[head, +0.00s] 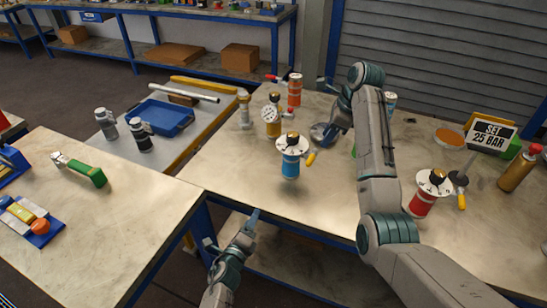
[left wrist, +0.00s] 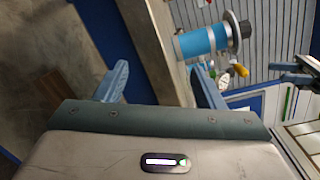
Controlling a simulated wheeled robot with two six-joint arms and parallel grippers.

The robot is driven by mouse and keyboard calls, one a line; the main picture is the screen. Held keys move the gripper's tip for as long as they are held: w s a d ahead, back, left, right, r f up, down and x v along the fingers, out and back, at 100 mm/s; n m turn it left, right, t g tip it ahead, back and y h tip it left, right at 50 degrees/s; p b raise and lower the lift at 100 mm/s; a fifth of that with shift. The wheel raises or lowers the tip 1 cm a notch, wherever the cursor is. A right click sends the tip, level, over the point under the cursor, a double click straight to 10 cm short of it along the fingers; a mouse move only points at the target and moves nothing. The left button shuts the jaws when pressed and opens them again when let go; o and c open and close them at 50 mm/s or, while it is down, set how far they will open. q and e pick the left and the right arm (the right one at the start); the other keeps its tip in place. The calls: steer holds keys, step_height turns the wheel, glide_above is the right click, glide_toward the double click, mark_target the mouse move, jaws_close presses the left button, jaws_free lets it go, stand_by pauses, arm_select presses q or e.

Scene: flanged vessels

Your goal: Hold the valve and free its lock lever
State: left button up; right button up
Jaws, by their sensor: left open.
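A blue valve (head: 290,166) with a white flange and dark top knob stands upright on the middle table, a yellow-handled lever (head: 311,158) at its right. A red valve (head: 422,204) with a white flange and its own yellow lever (head: 461,200) stands further right. My left gripper (head: 250,222) is open and empty at the table's front edge, short of the blue valve. In the left wrist view, the blue valve (left wrist: 195,42) appears sideways beyond the open fingers (left wrist: 162,85).
A gauge vessel (head: 271,118) and an orange vessel (head: 294,90) stand behind the blue valve. A "SET 25 BAR" sign (head: 490,135) and a gold cylinder (head: 517,170) are at right. A side table (head: 90,225) stands left across a gap.

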arm_select(q)
step_height(320, 180, up, 6)
steer(key=w+d+m+t, duration=0.1)
steer(key=w+m, duration=0.1)
steer(key=m, duration=0.1)
steer(key=m+g+h, duration=0.2)
steer(key=m+h, duration=0.3)
steer(key=m, duration=0.8)
glide_toward(289, 140)
steer(key=x, duration=1.2)
steer(key=shift+f, duration=0.1)
steer(key=shift+c, duration=0.4)
steer(key=shift+s, duration=0.1)
jaws_close()
